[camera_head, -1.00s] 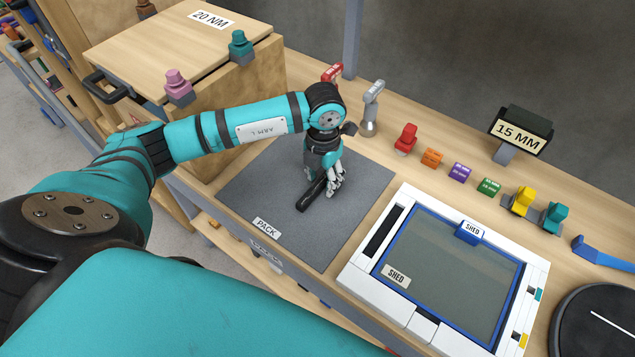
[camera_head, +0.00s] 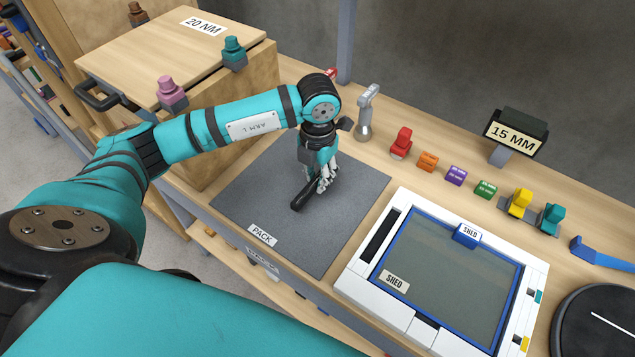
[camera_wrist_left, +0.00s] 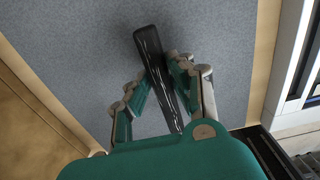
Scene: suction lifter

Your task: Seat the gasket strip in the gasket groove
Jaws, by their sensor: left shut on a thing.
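The gasket strip, a black bar (camera_head: 303,199), is at the grey PACK mat in the head view. My left gripper (camera_head: 322,186) is shut on it, with one end sticking out towards the lower left. In the left wrist view the strip (camera_wrist_left: 153,60) runs between the fingers of the left gripper (camera_wrist_left: 164,88), slightly tilted, its far end free. I cannot tell whether it touches the mat. A dark slot (camera_head: 381,234) in the left side of the white frame looks like the gasket groove; it appears empty. My right gripper is out of view.
The grey PACK mat (camera_head: 250,205) is otherwise bare. The white frame (camera_head: 362,268) with a blue-edged SHED panel (camera_head: 450,265) stands to its right. A wooden 20 NM box (camera_head: 240,110) is at the left. A grey tool (camera_head: 366,110) and several coloured blocks line the back.

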